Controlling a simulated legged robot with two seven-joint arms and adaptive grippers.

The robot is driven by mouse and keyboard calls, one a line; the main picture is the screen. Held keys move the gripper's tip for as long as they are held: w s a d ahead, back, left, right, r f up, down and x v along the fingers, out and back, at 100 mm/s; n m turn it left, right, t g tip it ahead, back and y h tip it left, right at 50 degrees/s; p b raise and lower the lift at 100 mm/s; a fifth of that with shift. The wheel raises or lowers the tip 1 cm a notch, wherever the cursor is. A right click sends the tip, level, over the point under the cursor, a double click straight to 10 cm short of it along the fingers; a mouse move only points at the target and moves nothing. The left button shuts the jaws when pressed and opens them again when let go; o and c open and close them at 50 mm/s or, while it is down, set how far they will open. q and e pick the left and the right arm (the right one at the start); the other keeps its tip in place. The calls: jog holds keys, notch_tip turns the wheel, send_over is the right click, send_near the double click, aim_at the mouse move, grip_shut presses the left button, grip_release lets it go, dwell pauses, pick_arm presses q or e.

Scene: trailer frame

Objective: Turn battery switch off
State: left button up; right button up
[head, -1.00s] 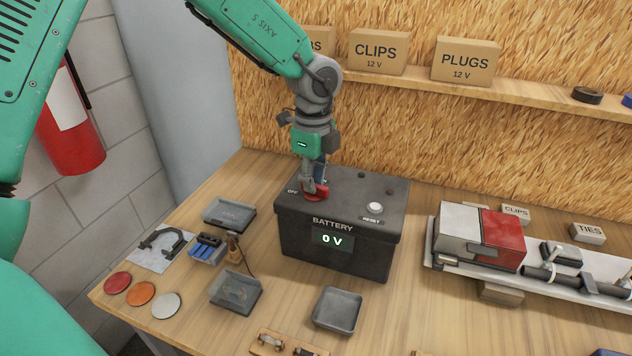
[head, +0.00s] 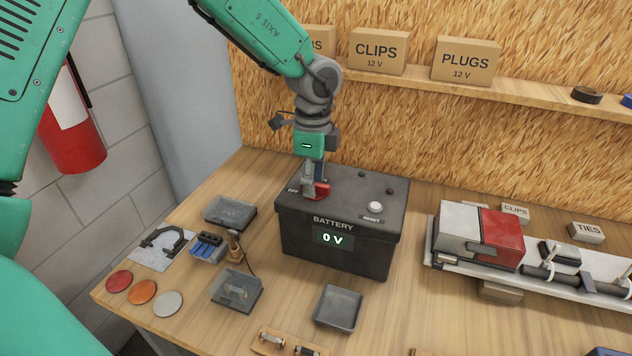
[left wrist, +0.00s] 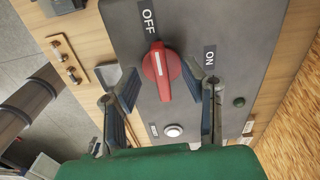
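The battery (head: 340,245) is a dark grey box on the bench, and its display (head: 334,239) reads 0 V. Its red switch knob (head: 323,189) is on the lid, partly hidden by my left gripper (head: 313,188), which points down from above. In the left wrist view the knob (left wrist: 162,72) has its white line towards the OFF label (left wrist: 148,18), with the ON label (left wrist: 210,58) to the right. The fingers of my left gripper (left wrist: 160,80) are spread on either side of the knob, with gaps visible. My right gripper is not in view.
A white reset button (head: 375,208) is on the lid right of the knob. Small grey trays (head: 338,308) lie in front and left of the battery. A red and white box (head: 478,236) stands right. A shelf with boxes (head: 464,61) is behind.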

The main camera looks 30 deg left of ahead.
pick_arm(q)
jog(key=shift+r, duration=0.1)
notch_tip(320, 180, up, 4)
jog(key=p, duration=0.3)
jog(key=shift+p, duration=0.4)
jog(key=shift+r, duration=0.95)
